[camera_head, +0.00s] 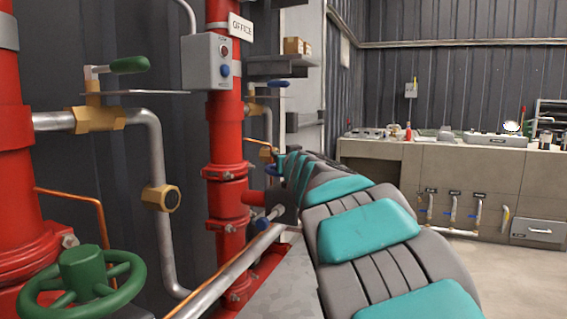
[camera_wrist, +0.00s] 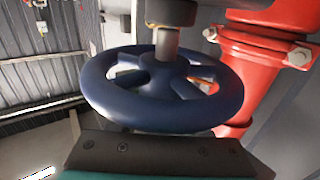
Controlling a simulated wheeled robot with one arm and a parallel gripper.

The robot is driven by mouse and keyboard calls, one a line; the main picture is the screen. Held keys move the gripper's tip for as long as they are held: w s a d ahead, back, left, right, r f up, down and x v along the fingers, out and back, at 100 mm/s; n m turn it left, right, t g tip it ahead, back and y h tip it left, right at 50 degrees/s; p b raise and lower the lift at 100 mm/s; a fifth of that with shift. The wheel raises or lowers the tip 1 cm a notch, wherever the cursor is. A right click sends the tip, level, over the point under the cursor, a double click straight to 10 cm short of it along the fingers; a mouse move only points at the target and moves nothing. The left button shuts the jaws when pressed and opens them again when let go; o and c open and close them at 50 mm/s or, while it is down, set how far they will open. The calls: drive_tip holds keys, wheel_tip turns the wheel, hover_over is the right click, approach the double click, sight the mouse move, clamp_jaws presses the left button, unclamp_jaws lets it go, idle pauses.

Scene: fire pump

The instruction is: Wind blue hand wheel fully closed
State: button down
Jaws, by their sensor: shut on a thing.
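The blue hand wheel (camera_wrist: 165,115) fills the middle of the wrist view, with its spokes, hub and metal stem showing. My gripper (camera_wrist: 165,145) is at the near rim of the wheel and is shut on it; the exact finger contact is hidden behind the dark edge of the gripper. In the head view, only a small blue piece of the wheel (camera_head: 271,169) shows at the left of my gripper (camera_head: 280,164), at the far end of my arm. The rest of the wheel is hidden there.
A red pipe (camera_head: 226,140) with a grey switch box (camera_head: 208,62) stands left of my arm. A green hand wheel (camera_head: 84,283) is at the near left. A long counter (camera_head: 470,172) stands at the back right. Open floor (camera_head: 515,270) lies to the right.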

drive_tip(key=shift+m+h+b, duration=0.45)
drive_tip(key=shift+m+h, duration=0.55)
drive_tip(key=shift+h, duration=0.2)
drive_tip(key=shift+d+m+h, duration=0.2)
drive_tip(key=shift+m+h, duration=0.2)
drive_tip(key=shift+h, duration=0.4)
drive_tip(key=shift+d+h+p, duration=0.1)
drive_tip(key=shift+h+p, duration=0.2)
drive_tip(key=shift+p, duration=0.2)
drive_tip(key=shift+d+r+m+h+p, duration=0.1)
drive_tip(key=shift+r+m+h+p, duration=0.05)
drive_tip(key=shift+m+h+p, duration=0.75)
drive_tip(key=m+h+p, duration=0.1)
drive_tip(key=h, duration=0.1)
drive_tip(key=m+h+p, duration=0.1)
drive_tip(key=shift+d+g+h, duration=0.2)
drive_tip(key=shift+g+h, duration=0.1)
drive_tip(key=shift+h, duration=0.1)
drive_tip(key=shift+s+d+m+g+h, duration=0.2)
drive_tip(key=shift+m+g+h, duration=0.4)
drive_tip(key=shift+m+h, duration=0.4)
drive_tip(key=shift+s+d+m+g+h, duration=0.1)
drive_tip(key=shift+d+m+g+h, duration=0.1)
drive_tip(key=shift+m+g+h, duration=0.55)
drive_tip(key=shift+s+d+m+g+h, duration=0.15)
drive_tip(key=shift+m+g+h, duration=0.35)
drive_tip(key=shift+h, duration=0.5)
drive_tip(key=shift+s+d+m+g+h, duration=0.1)
drive_tip(key=shift+d+m+g+h, duration=0.15)
drive_tip(key=shift+m+g+h, duration=0.5)
